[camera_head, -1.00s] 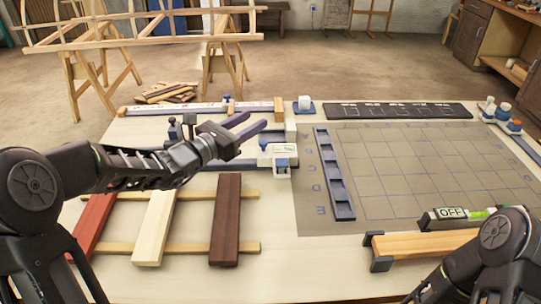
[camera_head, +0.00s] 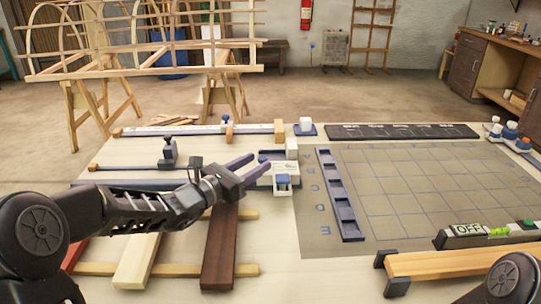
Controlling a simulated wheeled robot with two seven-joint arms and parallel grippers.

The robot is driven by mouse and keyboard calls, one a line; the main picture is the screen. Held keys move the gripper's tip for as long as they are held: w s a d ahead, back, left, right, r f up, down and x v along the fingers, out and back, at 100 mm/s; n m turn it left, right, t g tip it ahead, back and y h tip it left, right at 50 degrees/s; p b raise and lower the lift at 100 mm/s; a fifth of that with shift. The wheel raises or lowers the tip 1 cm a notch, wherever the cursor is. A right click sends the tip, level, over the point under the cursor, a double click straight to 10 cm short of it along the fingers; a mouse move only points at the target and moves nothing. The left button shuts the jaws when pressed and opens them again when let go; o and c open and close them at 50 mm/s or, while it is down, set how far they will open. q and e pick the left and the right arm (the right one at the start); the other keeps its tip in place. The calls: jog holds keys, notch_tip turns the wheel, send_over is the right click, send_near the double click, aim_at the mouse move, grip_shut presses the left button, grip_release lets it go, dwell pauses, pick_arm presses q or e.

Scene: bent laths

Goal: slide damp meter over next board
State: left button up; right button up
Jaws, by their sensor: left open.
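A white-and-blue device (camera_head: 284,180), which looks like the damp meter, sits on the table by the left edge of the grid mat. My left gripper (camera_head: 256,167) is open, its two dark fingers pointing right at the device's left side; I cannot tell whether they touch it. Three boards lie across two wooden strips in front: a dark brown board (camera_head: 220,250), a cream board (camera_head: 138,260) and a red board (camera_head: 74,254). My left arm hides parts of the cream and red boards. My right gripper is out of view.
A grid mat (camera_head: 400,190) with a blue slotted tray (camera_head: 340,200) lies to the right. Rails and a dark panel (camera_head: 400,131) line the back.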

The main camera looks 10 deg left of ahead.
aim_at(266, 158)
pick_arm(q)
jog(key=x, duration=0.6)
jog(key=shift+w+d, duration=0.1)
jog(key=shift+w, duration=0.1)
grip_shut()
dwell(1.2)
